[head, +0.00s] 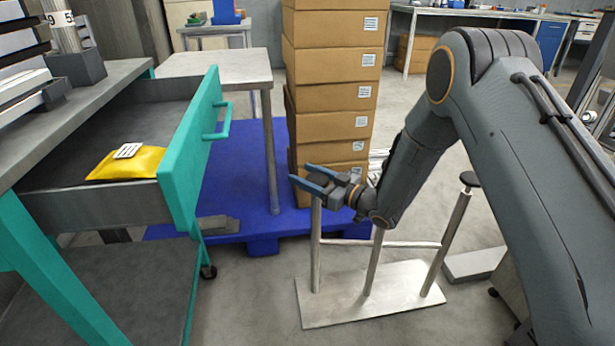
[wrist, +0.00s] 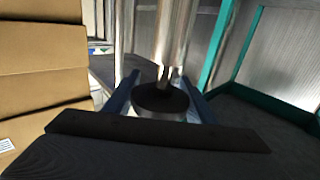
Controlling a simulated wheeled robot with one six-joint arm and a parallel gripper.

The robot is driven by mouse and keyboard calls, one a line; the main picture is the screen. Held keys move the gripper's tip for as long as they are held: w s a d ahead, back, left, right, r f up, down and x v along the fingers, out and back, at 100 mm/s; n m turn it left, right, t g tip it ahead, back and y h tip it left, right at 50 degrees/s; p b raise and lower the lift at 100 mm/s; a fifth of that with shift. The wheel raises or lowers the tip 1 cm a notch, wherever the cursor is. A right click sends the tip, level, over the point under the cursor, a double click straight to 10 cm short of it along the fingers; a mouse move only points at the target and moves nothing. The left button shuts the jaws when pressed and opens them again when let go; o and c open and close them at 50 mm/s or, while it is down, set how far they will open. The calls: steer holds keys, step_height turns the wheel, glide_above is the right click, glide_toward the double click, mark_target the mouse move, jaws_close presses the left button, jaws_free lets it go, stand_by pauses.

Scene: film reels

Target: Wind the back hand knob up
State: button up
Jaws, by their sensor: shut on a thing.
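A metal stand with a flat base plate (head: 335,307) and several steel posts is on the floor. My gripper (head: 300,174) is at the top of its left post (head: 316,245), with the blue fingers pointing left. In the wrist view a dark round hand knob (wrist: 160,98) on a shiny post sits between the two blue fingers, which are shut on it. In the head view my gripper hides this knob. A second dark knob (head: 471,179) tops the tilted right post and is free.
Stacked cardboard boxes (head: 330,90) stand close behind my gripper on a blue pallet (head: 240,190). At left, a teal bench has an open drawer (head: 190,150) holding a yellow packet (head: 130,163).

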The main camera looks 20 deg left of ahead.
steer(key=shift+s+n+g+y+b, duration=0.15)
steer(key=shift+s+n+g+b, duration=0.15)
steer(key=shift+n+g, duration=0.6)
steer(key=shift+s+n+g+y+b, duration=0.2)
steer(key=shift+n+g+b, duration=0.25)
steer(key=shift+g, duration=0.75)
steer(key=o, duration=1)
steer(key=shift+a+f, duration=0.1)
steer(key=shift+o, duration=0.2)
steer(key=shift+t, duration=0.3)
